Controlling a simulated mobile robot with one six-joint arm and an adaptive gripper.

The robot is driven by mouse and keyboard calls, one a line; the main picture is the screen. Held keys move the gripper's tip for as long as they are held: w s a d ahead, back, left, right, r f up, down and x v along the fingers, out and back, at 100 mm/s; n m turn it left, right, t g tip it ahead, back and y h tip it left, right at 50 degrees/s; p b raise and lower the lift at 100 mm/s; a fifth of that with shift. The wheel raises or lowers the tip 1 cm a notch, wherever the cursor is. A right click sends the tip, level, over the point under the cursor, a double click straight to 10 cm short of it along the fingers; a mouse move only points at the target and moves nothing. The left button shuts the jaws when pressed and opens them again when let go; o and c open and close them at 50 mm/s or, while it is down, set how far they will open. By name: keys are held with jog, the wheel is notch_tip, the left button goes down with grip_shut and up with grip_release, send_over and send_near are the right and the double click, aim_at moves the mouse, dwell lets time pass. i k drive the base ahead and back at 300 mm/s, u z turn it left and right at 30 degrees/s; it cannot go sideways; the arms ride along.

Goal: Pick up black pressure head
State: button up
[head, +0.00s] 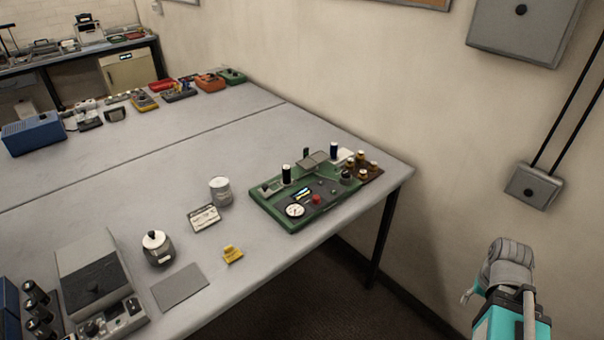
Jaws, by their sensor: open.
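A green apparatus board (290,224) lies near the table's right end, with a round white gauge (295,210) and a red knob (316,199). An upright black cylinder (286,172) with a pale lower band stands at the board's back left. A second dark, similar cylinder (334,150) stands by its back right corner. I cannot tell which one is the black pressure head. Part of my arm (510,300), teal and grey, shows at the lower right, off the table and well apart from the board. My gripper's fingers cannot be made out.
Brown blocks with brass-coloured tops (368,167) sit against the board's right side. A silver can (220,190), a label card (204,218), a lidded jar (158,249) and a yellow tag (233,254) stand left of it. The table (300,262) is clear in front of the board.

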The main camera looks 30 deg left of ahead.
aim_at(286, 181)
jog(key=z, duration=0.5)
jog(key=k, duration=0.65)
jog(key=u, duration=1.6)
jog(key=i, duration=0.65)
jog(key=u, duration=0.05)
